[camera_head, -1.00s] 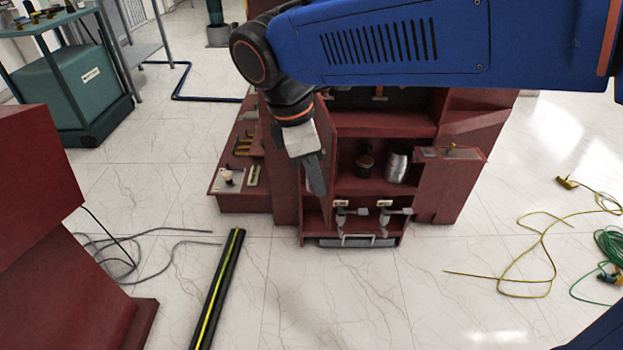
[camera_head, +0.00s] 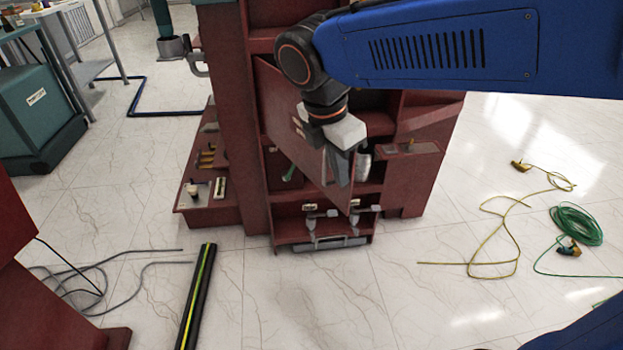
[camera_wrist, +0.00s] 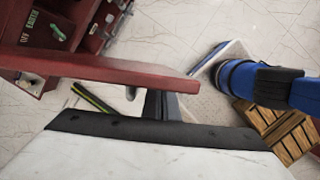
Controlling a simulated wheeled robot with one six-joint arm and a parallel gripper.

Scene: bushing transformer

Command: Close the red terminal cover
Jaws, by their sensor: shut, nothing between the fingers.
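The red terminal cover (camera_head: 292,118) is a flat hinged panel on the front of the red cabinet. Its left edge is at the cabinet's upright, and it stands partly open, angled outward to the right. In the wrist view the cover (camera_wrist: 110,69) shows as a red slab crossing the picture. My gripper (camera_head: 340,168) is shut and empty at the outer face of the cover, near its free right edge. In the wrist view the gripper (camera_wrist: 160,105) lies close against the slab; exact contact cannot be told.
The red cabinet (camera_head: 228,110) has open shelves and a lower compartment with clamp-like fittings (camera_head: 325,222). A black and yellow strip (camera_head: 200,295), grey cables, a yellow cable (camera_head: 500,225) and a green coil (camera_head: 576,224) lie on the floor. The tiles before the cabinet are clear.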

